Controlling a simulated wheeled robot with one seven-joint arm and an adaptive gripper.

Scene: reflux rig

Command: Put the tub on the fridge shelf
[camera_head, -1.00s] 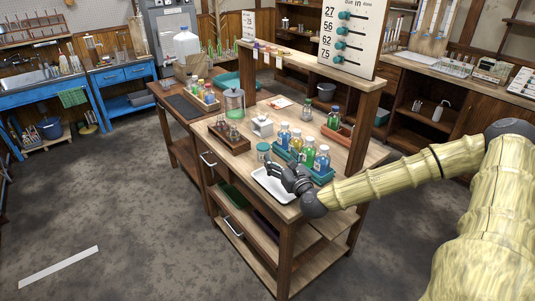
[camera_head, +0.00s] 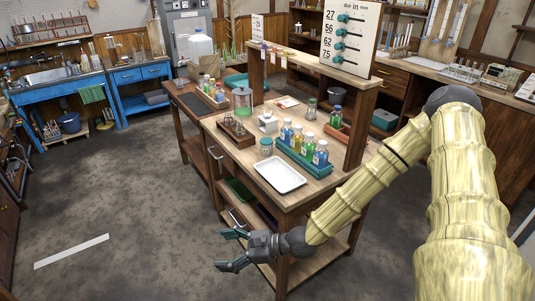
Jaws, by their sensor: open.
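My gripper (camera_head: 236,250) is open and empty. It is low in front of the wooden bench, with its fingers pointing left over the floor. A small jar with a teal lid (camera_head: 266,147) stands upright on the bench behind the white tray, apart from my gripper; it may be the tub, but I cannot tell for sure. A grey cabinet (camera_head: 187,24) stands at the back wall and may be the fridge. Its shelf is not visible.
The wooden bench (camera_head: 322,184) carries a white tray (camera_head: 279,174), a teal rack (camera_head: 304,160) of coloured bottles, a wooden rack (camera_head: 236,134) and a lidded glass vessel (camera_head: 243,102). Blue benches (camera_head: 62,84) line the back left. The grey floor (camera_head: 130,195) at left is open.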

